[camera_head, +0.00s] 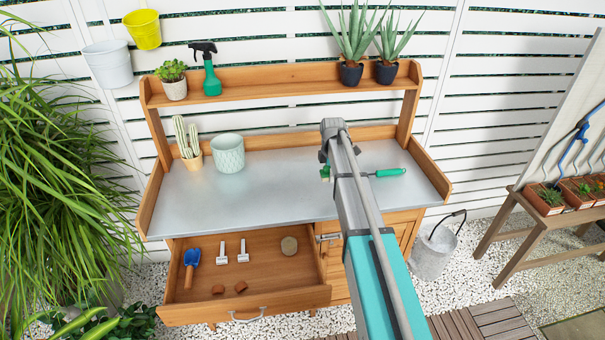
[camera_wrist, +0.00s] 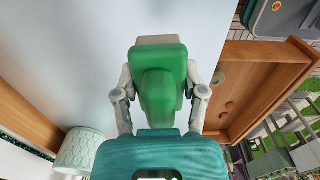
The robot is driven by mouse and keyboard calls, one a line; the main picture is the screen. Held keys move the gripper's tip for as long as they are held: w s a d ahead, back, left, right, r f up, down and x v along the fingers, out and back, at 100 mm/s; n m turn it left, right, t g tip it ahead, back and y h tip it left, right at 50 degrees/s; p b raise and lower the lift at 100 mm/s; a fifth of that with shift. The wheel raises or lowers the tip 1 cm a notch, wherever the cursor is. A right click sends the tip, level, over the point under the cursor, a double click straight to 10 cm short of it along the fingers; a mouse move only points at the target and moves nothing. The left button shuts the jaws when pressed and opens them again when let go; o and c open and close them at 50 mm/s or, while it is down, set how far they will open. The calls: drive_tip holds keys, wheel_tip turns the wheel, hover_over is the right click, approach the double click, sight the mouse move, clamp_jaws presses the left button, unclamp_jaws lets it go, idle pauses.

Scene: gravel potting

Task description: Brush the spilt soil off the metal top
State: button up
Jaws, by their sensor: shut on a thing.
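The grey metal top (camera_head: 270,195) of the wooden potting bench is in the head view, and its pale surface fills much of the wrist view (camera_wrist: 70,60). My gripper (camera_wrist: 158,95) is shut on a green brush (camera_wrist: 160,80) with a beige end, seen close up in the wrist view. In the head view a bit of green (camera_head: 325,172) shows beside my gripper; my arm hides the rest. I see no soil on the visible parts of the top; the part behind my arm is hidden.
A green-handled tool (camera_head: 389,172) lies right of my arm. A pale green pot (camera_head: 228,153) and a potted cactus (camera_head: 190,150) stand at the back left. The open drawer (camera_head: 245,300) below holds a blue scoop (camera_head: 191,262) and small items. The front left top is clear.

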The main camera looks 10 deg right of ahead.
drive_tip(key=shift+w+a, duration=0.15)
drive_tip(key=shift+w, duration=0.3)
drive_tip(key=a+f+b, duration=0.1)
drive_tip(key=a, duration=0.9)
drive_tip(key=shift+s+a+m, duration=0.25)
drive_tip(key=shift+s+m, duration=0.05)
drive_tip(key=shift+s, duration=0.15)
